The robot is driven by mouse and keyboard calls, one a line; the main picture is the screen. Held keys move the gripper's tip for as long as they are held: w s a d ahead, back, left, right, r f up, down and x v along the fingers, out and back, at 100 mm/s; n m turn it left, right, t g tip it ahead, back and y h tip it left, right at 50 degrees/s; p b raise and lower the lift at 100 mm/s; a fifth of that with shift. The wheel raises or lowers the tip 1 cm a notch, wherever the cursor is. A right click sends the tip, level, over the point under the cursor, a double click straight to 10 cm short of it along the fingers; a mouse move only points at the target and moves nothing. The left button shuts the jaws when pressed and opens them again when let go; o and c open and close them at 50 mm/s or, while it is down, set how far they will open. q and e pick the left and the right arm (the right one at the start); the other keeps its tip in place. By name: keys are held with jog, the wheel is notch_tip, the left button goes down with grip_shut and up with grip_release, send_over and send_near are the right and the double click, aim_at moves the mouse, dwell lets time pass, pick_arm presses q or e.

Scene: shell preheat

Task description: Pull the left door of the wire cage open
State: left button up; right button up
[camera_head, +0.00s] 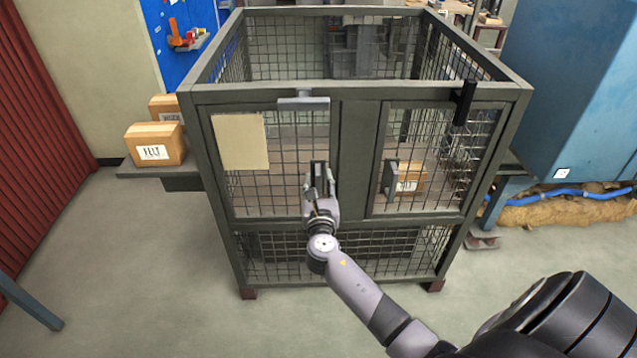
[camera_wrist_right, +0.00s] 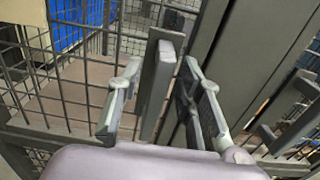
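The wire cage (camera_head: 360,97) stands in the middle of the head view. Its left door (camera_head: 285,212) is a mesh panel in a dark frame and looks closed, with a beige plate (camera_head: 240,141) at its upper left. A grey latch piece (camera_head: 303,102) sits at the door's top edge. A vertical bar handle (camera_wrist_right: 157,85) is on the door's right side. My right gripper (camera_head: 320,185) is at this handle. In the wrist view its fingers (camera_wrist_right: 161,72) are open, one on each side of the handle, with gaps visible. My left gripper is not in view.
The right door (camera_head: 440,150) has its own handle (camera_head: 391,178) and a black latch (camera_head: 464,103). Cardboard boxes (camera_head: 155,143) sit on a ledge at the left. A blue machine (camera_head: 570,90) stands at the right. The floor left of the cage is clear.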

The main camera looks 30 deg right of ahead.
grip_shut()
dwell(0.5)
dwell(0.4)
